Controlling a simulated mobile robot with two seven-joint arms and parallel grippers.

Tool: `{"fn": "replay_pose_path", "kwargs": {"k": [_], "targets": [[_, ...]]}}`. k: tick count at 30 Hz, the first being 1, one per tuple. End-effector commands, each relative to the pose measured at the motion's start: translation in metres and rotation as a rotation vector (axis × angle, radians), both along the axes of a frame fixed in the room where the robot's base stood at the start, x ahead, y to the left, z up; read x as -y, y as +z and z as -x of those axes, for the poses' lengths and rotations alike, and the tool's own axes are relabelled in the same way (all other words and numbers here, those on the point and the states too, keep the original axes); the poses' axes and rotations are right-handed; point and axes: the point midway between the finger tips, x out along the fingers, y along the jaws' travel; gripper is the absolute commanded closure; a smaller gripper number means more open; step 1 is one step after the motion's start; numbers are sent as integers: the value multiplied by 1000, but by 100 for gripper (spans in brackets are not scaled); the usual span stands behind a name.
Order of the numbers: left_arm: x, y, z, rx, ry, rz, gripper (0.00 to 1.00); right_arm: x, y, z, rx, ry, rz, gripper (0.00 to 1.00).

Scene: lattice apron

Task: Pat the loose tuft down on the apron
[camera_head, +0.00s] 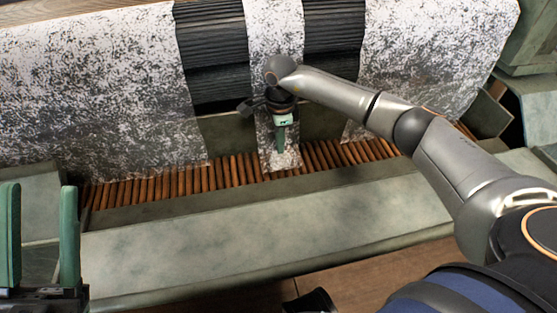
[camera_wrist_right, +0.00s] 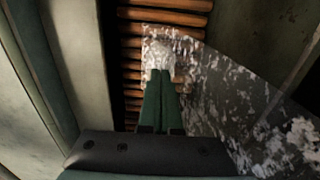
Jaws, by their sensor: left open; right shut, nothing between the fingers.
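The apron (camera_head: 225,170) is a row of brown wooden slats along the foot of a grey-green ledge; its slats also show in the right wrist view (camera_wrist_right: 180,18). A narrow speckled white-grey strip (camera_head: 290,158) hangs down onto the slats. A whitish clump (camera_wrist_right: 158,52), perhaps the loose tuft, lies at its end over the slats. My right gripper (camera_head: 281,150) is shut and empty, pointing down at this strip. In the right wrist view its green fingertips (camera_wrist_right: 160,75) overlap the clump; whether they touch is unclear. My left gripper (camera_head: 40,188) is open and empty at lower left.
Wide speckled sheets (camera_head: 95,85) and (camera_head: 435,60) hang on both sides, with dark ribbed panels (camera_head: 225,50) between. A grey-green beam (camera_head: 250,240) runs in front of the slats. A green box (camera_head: 535,35) stands at far right.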

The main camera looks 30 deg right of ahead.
Motion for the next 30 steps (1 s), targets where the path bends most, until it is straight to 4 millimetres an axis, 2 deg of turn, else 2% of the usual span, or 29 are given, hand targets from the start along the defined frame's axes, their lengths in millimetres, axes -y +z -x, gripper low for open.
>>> {"fn": "replay_pose_path", "kwargs": {"k": [20, 30], "targets": [[0, -10, 0, 0, -2, -5, 50, 0, -15, 0, -1, 0, 0, 100], [0, -10, 0, 0, -2, -5, 50, 0, -14, 0, -1, 0, 0, 100]]}}
